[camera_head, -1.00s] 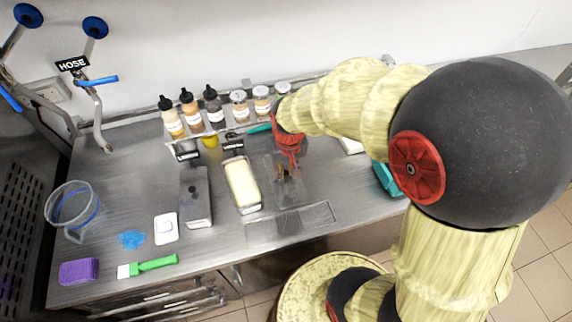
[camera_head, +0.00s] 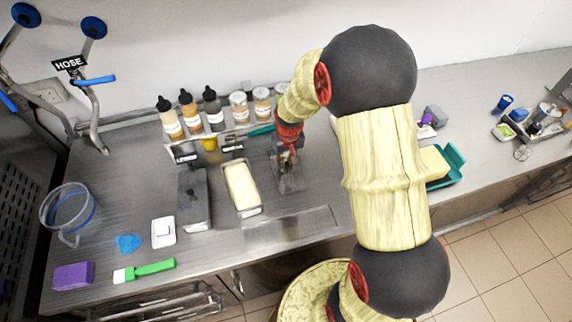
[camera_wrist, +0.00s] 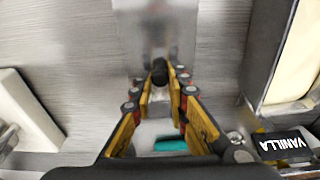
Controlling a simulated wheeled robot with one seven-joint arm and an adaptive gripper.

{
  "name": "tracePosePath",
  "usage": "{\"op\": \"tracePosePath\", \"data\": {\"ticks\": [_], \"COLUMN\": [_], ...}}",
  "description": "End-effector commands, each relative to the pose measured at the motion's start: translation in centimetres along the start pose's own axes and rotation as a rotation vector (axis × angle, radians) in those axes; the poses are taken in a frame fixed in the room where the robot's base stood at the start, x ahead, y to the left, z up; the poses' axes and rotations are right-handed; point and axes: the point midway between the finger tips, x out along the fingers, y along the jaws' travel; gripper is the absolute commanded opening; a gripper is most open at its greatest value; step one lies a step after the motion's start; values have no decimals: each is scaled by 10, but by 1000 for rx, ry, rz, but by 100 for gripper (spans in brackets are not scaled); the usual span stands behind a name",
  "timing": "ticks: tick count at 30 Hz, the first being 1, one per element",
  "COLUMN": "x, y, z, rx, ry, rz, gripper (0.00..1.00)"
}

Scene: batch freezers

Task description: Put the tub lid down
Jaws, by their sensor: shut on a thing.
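The tub lid (camera_wrist: 156,25) is a grey metal plate with a black knob (camera_wrist: 159,70). My gripper (camera_wrist: 160,88) is shut on the knob in the wrist view. In the head view my gripper (camera_head: 288,150) points down over the counter, with the lid (camera_head: 290,178) below it, right of the open vanilla tub (camera_head: 256,211). I cannot tell whether the lid touches the counter. The open tub also shows at the right of the wrist view (camera_wrist: 262,75). A second tub (camera_head: 195,212) with its lid on stands further left.
A rack (camera_head: 232,133) of bottles and jars stands behind. Left are a white scale (camera_head: 163,232), a green-handled brush (camera_head: 145,270), a purple sponge (camera_head: 74,276) and a clear jug (camera_head: 68,210). A teal tub (camera_head: 450,160) stands right. Bare counter (camera_head: 325,190) lies right of the lid.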

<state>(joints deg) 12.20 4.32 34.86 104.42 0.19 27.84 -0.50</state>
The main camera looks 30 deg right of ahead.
Motion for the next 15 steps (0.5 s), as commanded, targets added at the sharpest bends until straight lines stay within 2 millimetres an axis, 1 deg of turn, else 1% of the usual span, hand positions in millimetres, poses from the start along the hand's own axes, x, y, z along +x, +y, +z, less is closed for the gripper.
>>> {"op": "tracePosePath", "data": {"ticks": [1,3,10,14,15], "x": [9,14,13,17,16], "y": [0,0,0,0,0], "z": [2,2,2,3,3], "rx": [0,0,0,0,0], "ry": [-2,0,1,0,0], "rz": [0,0,0,0,0], "gripper": [0,0,0,0,18]}}
